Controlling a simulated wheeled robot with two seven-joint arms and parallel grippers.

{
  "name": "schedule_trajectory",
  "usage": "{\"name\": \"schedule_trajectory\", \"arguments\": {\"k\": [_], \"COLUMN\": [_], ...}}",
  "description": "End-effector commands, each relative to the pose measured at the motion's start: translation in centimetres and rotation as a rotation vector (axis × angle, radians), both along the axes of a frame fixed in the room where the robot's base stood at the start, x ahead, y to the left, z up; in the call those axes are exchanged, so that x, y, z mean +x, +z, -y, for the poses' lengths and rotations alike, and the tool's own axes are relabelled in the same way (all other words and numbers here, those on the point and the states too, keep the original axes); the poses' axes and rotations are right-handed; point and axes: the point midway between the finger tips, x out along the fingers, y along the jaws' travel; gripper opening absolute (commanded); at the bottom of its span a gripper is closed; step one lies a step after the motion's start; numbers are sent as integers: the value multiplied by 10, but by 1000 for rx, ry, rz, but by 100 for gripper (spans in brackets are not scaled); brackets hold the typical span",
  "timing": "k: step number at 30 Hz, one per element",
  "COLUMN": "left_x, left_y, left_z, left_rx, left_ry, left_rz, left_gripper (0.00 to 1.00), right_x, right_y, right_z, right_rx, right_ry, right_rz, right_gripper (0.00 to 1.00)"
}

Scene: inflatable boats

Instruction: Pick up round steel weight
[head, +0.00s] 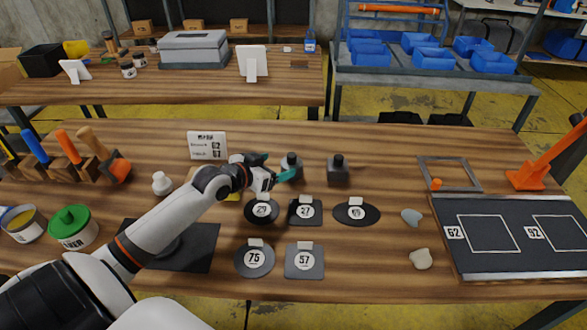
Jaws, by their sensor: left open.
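A dark grey steel weight with a knob on top (291,164) stands on the wooden table (400,190); it looks round. A second dark weight with a knob (338,171) stands to its right and looks block-shaped. My left gripper (279,167) reaches in from the left with teal fingers. It is open and empty, at the left side of the round weight. One finger overlaps the lower left of the weight in the picture; I cannot tell whether it touches. My right gripper is out of view.
Flat pads with number tags, such as 75 (255,260) and 57 (304,262), lie in front of the weights. A white sign (207,146) stands behind my left arm. A dark board with marked squares (515,255) lies at the right. Two pale stones lie beside it.

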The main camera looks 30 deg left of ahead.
Motion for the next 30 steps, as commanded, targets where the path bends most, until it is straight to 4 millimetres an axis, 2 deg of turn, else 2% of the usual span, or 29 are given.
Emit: {"name": "schedule_trajectory", "arguments": {"k": [3, 12, 21, 30], "left_x": [18, 39, 74, 78], "left_y": [-7, -17, -36, -38], "left_z": [3, 7, 17, 17], "left_rx": [-1, -1, 0, 2], "left_ry": [1, 0, 1, -1], "left_rz": [2, 0, -1, -2], "left_gripper": [80, 80, 80, 80], "right_x": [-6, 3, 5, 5], "right_y": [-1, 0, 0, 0], "right_z": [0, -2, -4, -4], "right_rx": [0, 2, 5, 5], "right_ry": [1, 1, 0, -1], "right_rz": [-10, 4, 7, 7], "right_gripper": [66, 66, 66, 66]}}
